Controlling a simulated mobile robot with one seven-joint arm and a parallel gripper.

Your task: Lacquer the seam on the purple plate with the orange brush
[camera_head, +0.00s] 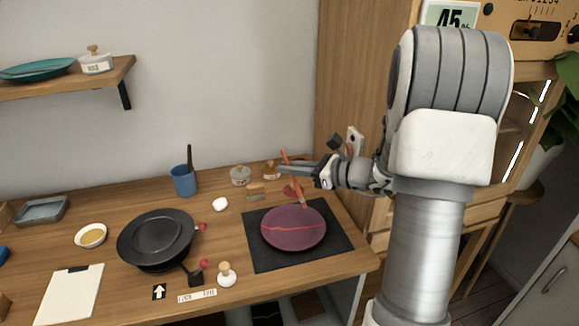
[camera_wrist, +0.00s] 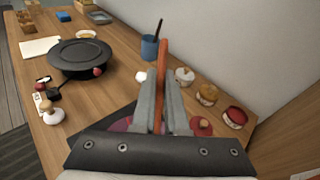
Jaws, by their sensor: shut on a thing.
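The purple plate (camera_head: 294,229) lies on a black mat (camera_head: 262,262) at the right of the table. A bright red seam (camera_head: 280,230) runs across it. My gripper (camera_head: 283,168) is shut on the orange brush (camera_head: 291,170). The brush is tilted and its lower end is close to the plate's far rim; I cannot tell whether it touches. In the wrist view the orange brush (camera_wrist: 160,85) stands between my gripper's fingers (camera_wrist: 160,105). Only a sliver of the plate (camera_wrist: 122,125) shows there, behind the fingers.
A black pan-like dish (camera_head: 156,238) stands left of the mat. A blue cup (camera_head: 184,181) with a dark stick stands at the back. Small lidded jars (camera_head: 240,176) line the back edge. A white-based stamp (camera_head: 226,276) stands near the front. A small bowl (camera_head: 91,236) is at left.

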